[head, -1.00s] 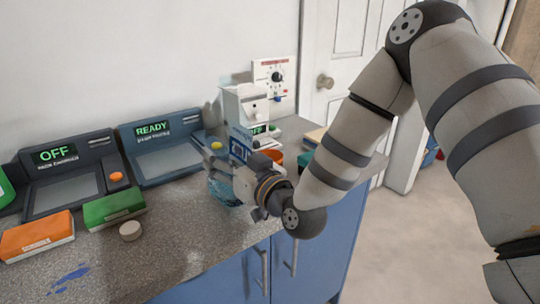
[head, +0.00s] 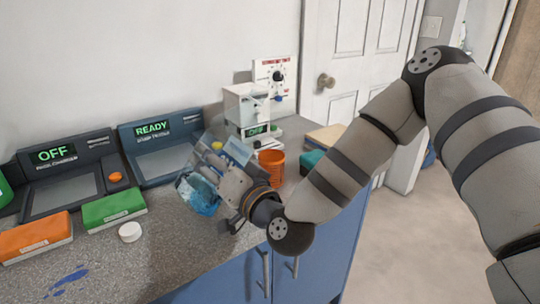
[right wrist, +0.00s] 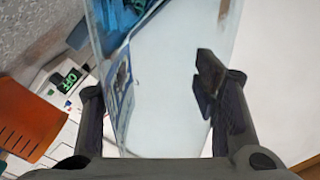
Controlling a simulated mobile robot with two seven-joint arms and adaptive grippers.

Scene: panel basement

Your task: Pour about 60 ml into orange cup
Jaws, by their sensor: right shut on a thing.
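My right gripper (head: 222,174) is shut on a clear container (head: 186,182) with blue liquid in its lower left part. In the right wrist view the clear container (right wrist: 165,85) lies between the fingers, with blue liquid at the top of the picture, and the orange cup (right wrist: 22,122) is at the left edge. No stream of liquid is visible, and the cup's inside cannot be made out. My left gripper is out of view.
A white device with an OFF display (head: 248,108) stands behind the cup. Two dark consoles (head: 60,178) (head: 160,148), orange and green boxes (head: 36,237) (head: 113,209) and a round white lid (head: 130,232) are left. A teal block (head: 312,160) is right of the cup.

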